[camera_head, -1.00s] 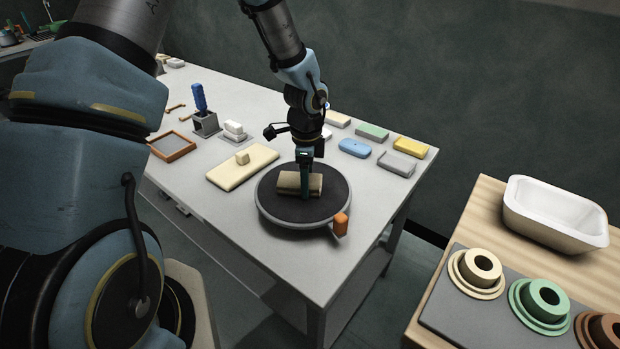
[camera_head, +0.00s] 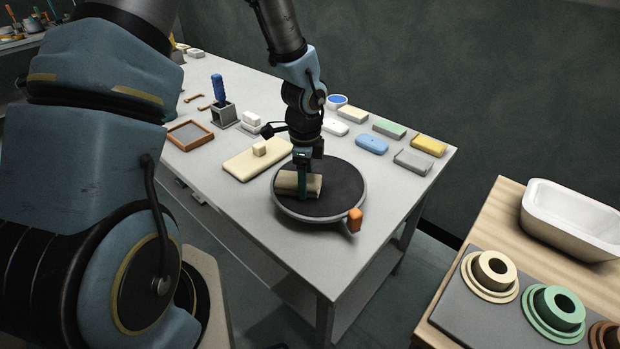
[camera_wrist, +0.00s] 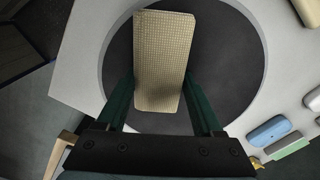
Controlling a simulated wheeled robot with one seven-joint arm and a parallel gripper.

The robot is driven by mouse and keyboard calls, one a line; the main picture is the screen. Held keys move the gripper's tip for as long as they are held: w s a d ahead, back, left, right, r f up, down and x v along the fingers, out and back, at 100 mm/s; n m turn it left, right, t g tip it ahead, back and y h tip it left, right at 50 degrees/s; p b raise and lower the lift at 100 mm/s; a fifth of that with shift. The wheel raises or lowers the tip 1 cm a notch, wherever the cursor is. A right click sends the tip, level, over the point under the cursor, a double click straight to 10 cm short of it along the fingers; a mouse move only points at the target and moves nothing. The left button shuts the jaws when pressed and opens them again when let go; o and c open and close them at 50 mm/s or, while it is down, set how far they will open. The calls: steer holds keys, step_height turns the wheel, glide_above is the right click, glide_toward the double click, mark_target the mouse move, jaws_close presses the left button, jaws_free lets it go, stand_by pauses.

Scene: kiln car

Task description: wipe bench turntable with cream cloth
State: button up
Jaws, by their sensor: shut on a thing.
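The bench turntable (camera_head: 337,197) is a round dark disc with a grey rim and an orange block (camera_head: 354,220) at its front right edge. It also shows in the wrist view (camera_wrist: 235,60). The cream cloth (camera_head: 288,184) is a folded, woven pad on the left part of the disc. In the wrist view the cloth (camera_wrist: 162,60) lies between my two green fingers and reaches out beyond them. My gripper (camera_head: 303,186) points down over the disc, shut on the cloth. Whether the cloth presses on the disc is hard to tell.
A cream board with a small block (camera_head: 250,165) lies left of the turntable. A wooden frame (camera_head: 190,135) and a holder with a blue handle (camera_head: 222,112) stand further left. The front bench corner is clear.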

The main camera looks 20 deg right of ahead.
mark_target(294, 183)
steer(key=shift+s+a, duration=0.15)
steer(key=shift+a, duration=0.65)
steer(key=shift+s+a, duration=0.15)
steer(key=shift+a, duration=0.6)
step_height(294, 183, up, 5)
steer(key=p, duration=0.4)
steer(key=shift+f, duration=0.1)
steer(key=shift+r+p, duration=0.45)
steer(key=shift+r, duration=0.7)
